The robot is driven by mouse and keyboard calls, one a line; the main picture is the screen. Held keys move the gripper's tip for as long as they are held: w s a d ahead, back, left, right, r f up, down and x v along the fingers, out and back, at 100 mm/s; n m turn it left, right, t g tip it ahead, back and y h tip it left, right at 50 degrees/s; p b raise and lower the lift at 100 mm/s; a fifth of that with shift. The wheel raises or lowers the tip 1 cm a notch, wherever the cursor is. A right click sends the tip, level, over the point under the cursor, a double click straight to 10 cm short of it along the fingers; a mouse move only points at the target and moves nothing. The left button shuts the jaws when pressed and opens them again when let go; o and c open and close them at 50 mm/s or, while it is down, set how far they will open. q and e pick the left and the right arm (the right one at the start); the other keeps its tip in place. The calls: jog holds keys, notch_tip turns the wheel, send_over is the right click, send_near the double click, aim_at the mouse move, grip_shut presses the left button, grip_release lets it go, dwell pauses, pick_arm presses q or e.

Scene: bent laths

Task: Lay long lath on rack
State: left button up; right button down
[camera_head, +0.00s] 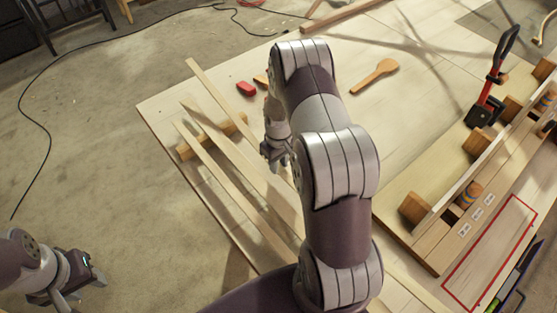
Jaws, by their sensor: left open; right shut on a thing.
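My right gripper (277,153) is beside the left part of the table, shut on a pale lath (222,97) that slants up and left from it. The lath's far end stands clear past a wooden crossbar (238,124), apparently raised above the table. Two more pale laths (203,119) lie slanting across the crossbar, which looks like the rack; their near ends run behind my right arm. Exactly how my fingers meet the lath is partly hidden. My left gripper (72,290) is open and empty at the bottom left, over the floor.
On the right of the table (420,105) is a long wooden fixture (428,240) with blocks and a red-and-black clamp (490,90). A wooden paddle (375,75) and a red object (246,88) lie at the back. A cable crosses the floor.

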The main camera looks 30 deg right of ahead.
jog(key=shift+f+b, duration=0.4)
jog(key=shift+f, duration=0.6)
jog(key=shift+f+b, duration=0.4)
jog(key=shift+f, duration=0.2)
jog(key=c, duration=0.6)
grip_release()
jog(key=shift+r, duration=0.15)
jog(key=shift+r+p, duration=2.35)
jog(key=shift+r, duration=0.55)
notch_tip(320, 180, up, 7)
jog(key=p, duration=0.5)
